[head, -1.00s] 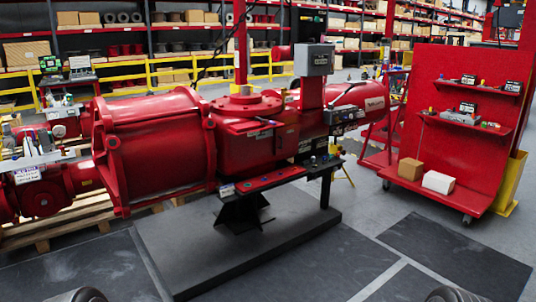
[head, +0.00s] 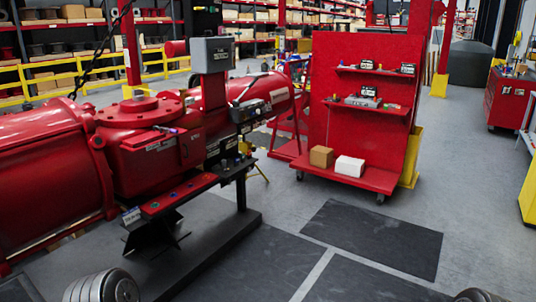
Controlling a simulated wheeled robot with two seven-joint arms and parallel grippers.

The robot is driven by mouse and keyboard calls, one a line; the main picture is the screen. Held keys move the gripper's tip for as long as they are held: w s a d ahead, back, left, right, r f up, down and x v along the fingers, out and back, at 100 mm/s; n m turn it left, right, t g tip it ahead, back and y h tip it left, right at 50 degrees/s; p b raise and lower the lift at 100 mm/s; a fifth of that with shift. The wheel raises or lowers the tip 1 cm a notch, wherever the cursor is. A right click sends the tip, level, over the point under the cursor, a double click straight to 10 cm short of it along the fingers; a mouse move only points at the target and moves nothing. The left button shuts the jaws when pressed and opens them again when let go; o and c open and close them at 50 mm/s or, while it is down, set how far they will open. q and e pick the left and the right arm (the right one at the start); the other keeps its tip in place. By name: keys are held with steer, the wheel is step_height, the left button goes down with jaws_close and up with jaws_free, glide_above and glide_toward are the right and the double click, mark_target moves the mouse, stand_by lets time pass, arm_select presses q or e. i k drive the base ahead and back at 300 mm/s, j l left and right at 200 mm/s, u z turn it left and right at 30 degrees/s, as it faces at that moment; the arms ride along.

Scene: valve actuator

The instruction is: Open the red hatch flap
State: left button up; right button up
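The large red valve actuator (head: 130,150) stands at the left on a dark plinth. A small red panel with a dark latch-like mark (head: 190,148) sits on the side of its central housing, right of the purple-tipped item. It looks like the hatch flap and appears closed flat, though it is small here and I cannot be sure. Neither of my grippers shows in the head view. Only rounded grey parts of my own arms show at the bottom edge, left and right, well apart from the actuator.
A red wheeled tool rack (head: 362,110) stands right of the actuator, with a cardboard box (head: 321,157) and a white box (head: 349,166) on its base. A black mat (head: 372,237) lies on open grey floor. A red cabinet (head: 505,103) stands far right.

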mark_target(142, 138)
steer(key=i+j+z, duration=0.15)
steer(key=i+j, duration=0.7)
steer(key=i+j+z, duration=0.1)
steer(key=i+j, duration=0.85)
steer(key=i+j+z, duration=0.15)
steer(key=i+j, duration=0.8)
